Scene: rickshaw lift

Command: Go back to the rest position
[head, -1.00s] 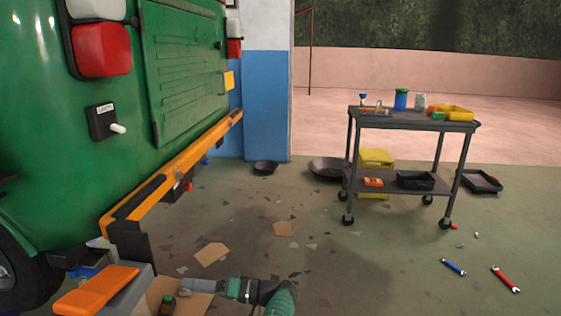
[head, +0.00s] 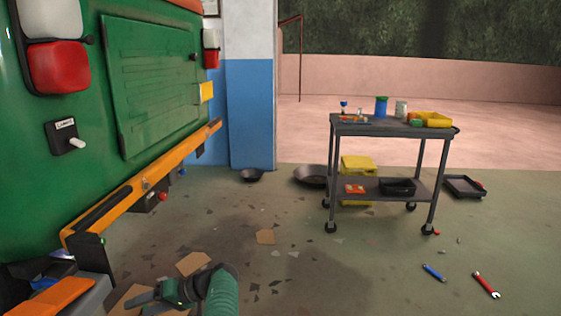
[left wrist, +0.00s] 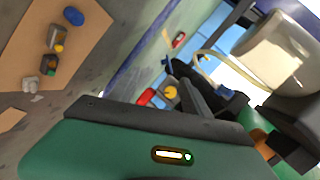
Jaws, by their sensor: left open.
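My left gripper (head: 150,298) is at the bottom of the head view, low over the floor beside the rickshaw's rear. Its dark fingers point left, are apart and hold nothing that I can see. My green wrist casing fills the bottom of the left wrist view, with dark finger parts (left wrist: 200,95) above it. The green rickshaw (head: 85,165) stands at the left with an orange bumper (head: 150,182). A black box with a pale lever (head: 68,138) is on its rear panel, clear of the gripper. My right gripper is not in view.
A grey wheeled cart (head: 395,130) carries cans and yellow trays at the right. Blue (head: 433,272) and red (head: 486,285) wrenches lie on the floor. A brown board (left wrist: 70,35) bears small parts in the left wrist view.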

